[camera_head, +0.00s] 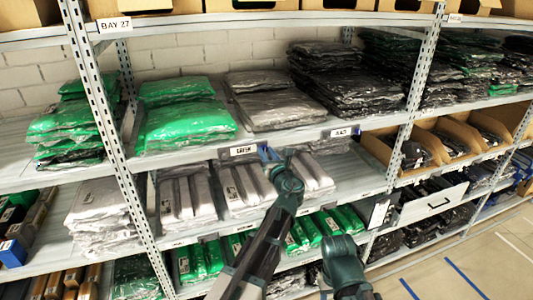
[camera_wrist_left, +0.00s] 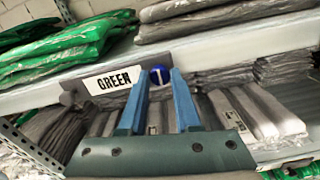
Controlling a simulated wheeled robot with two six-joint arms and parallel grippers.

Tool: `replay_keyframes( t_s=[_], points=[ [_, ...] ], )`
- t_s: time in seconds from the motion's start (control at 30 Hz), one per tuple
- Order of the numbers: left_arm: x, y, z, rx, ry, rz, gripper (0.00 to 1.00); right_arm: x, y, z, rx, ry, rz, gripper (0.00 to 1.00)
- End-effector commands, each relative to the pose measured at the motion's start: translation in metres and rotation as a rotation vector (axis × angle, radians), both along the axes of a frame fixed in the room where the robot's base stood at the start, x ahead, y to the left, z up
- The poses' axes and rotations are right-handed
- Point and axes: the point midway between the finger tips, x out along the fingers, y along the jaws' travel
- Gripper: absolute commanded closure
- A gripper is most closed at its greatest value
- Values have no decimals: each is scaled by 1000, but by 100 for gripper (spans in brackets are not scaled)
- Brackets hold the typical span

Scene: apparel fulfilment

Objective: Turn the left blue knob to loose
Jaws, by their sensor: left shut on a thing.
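The blue knob (camera_wrist_left: 159,75) is a small round piece with a white mark, on the shelf's front edge just right of the white GREEN label (camera_wrist_left: 112,80). My left gripper (camera_wrist_left: 160,74) has its two blue fingers on either side of the knob and is shut on it. In the head view my left gripper (camera_head: 268,154) is at the shelf edge, beside the GREEN label (camera_head: 243,151), and it hides the knob there. My right arm (camera_head: 345,265) shows at the bottom; its fingers cannot be made out.
Green bagged garments (camera_head: 185,110) and grey ones (camera_head: 270,100) lie on the shelf above the gripper. Grey packs (camera_head: 187,196) fill the shelf below. A second label (camera_head: 341,132) is further right on the same edge. A steel upright (camera_head: 108,130) stands left; open floor (camera_head: 480,265) is lower right.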

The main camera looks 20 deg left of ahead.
Motion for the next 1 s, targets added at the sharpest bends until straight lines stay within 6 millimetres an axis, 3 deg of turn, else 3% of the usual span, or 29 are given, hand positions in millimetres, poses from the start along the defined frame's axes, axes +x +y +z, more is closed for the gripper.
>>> replay_keyframes(
  t_s=[0.37, 1.0],
  points=[
    [0, 0, 0, -56, -38, 0, 100, 0, 0, 0, 0, 0, 0, 50],
    [0, 0, 0, -521, -352, 0, 100, 0, 0, 0, 0, 0, 0, 50]
  ],
)
